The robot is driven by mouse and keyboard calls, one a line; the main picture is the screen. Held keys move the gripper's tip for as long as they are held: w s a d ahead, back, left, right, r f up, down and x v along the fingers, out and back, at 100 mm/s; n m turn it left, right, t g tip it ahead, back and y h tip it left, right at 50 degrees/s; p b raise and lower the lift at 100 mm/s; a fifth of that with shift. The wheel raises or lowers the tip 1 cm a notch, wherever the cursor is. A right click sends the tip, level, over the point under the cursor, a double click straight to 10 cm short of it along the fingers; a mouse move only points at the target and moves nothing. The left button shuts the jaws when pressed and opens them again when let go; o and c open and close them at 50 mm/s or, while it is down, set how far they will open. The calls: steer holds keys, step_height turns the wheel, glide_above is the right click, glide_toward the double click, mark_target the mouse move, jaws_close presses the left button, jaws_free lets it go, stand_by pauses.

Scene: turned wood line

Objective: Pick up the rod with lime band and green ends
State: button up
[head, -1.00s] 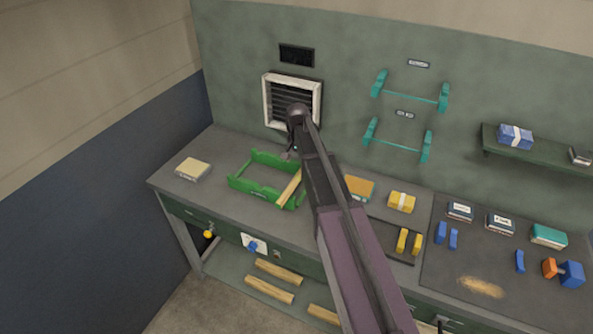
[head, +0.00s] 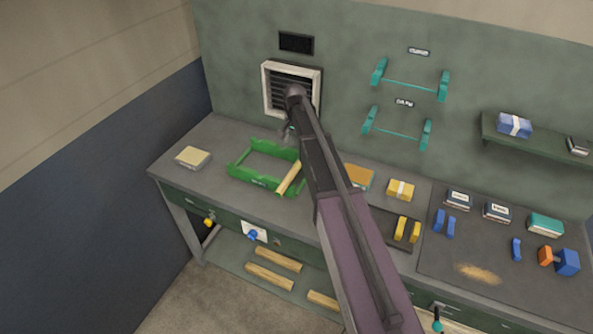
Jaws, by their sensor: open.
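A green rack (head: 244,178) stands on the workbench, left of my arm. One pale wooden rod (head: 289,178) lies slanted at the rack's right side, partly beside my arm. No lime band or green ends can be made out on it at this size. My gripper (head: 287,133) hangs small and dark below the arm's end, above the back of the rack and in front of the wall vent. It is open and apart from the rod. Its fingertips are hard to see.
A yellowish block (head: 193,157) lies on the bench at left. An orange-topped box (head: 359,176), a yellow bundle (head: 400,190) and yellow pieces (head: 401,228) lie right of my arm. Teal wall brackets (head: 427,133) stick out behind. Wooden pieces (head: 278,258) lie on the lower shelf.

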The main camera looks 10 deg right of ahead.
mark_target(296, 165)
steer(key=shift+f+b, duration=3.35)
steer(key=shift+f, duration=0.35)
steer(key=shift+d+f+b, duration=0.15)
steer(key=shift+f+b, duration=2.45)
steer(key=shift+b, duration=0.05)
jaws_close()
